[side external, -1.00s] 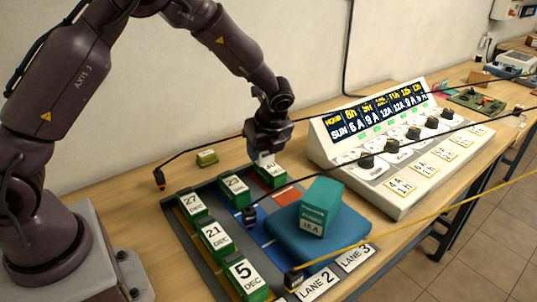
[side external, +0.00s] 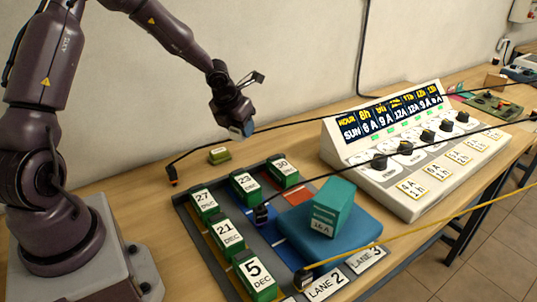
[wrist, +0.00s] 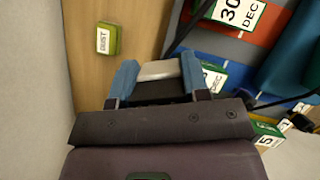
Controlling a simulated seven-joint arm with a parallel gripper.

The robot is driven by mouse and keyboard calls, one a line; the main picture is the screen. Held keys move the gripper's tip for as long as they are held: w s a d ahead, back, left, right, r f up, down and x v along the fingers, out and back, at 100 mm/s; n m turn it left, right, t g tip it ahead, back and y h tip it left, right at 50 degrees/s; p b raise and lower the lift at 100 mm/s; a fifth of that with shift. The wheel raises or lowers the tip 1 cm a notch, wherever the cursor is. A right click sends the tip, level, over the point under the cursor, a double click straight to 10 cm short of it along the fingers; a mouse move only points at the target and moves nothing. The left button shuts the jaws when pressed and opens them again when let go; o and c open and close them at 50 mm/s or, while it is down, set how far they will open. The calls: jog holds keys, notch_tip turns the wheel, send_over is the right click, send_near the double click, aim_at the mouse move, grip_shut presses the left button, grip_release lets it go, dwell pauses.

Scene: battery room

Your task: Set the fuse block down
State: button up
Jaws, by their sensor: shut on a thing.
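A teal block marked 16 A (side external: 332,208), which looks like the fuse block, stands upright on a blue cushion (side external: 366,233). My gripper (side external: 243,131) is up in the air, left of and behind it, well apart from it. In the wrist view my gripper's blue fingers (wrist: 156,78) are shut on a small pale grey thing (wrist: 160,70) with a dark lower part. What this held thing is, I cannot tell. Green date blocks stand in the lane tray (side external: 222,262), among them 30 DEC (side external: 283,173), 23 DEC (side external: 246,185) and 5 DEC (side external: 257,277).
A small green block (side external: 219,155) lies on bare wood behind the tray; it also shows in the wrist view (wrist: 108,39). A sloped console with knobs (side external: 400,150) stands at the right. Black cables and a yellow cable (side external: 400,237) cross over the work area.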

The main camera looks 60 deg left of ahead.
send_near(272, 151)
jog(key=shift+w+a+f, duration=0.25)
jog(key=shift+w+f, duration=0.7)
jog(key=shift+w+a+f, duration=0.1)
jog(key=shift+w+f, duration=0.1)
jog(key=shift+f, duration=1.55)
jog(key=shift+f, duration=0.1)
jog(key=o, duration=1)
jog(key=shift+c, duration=0.2)
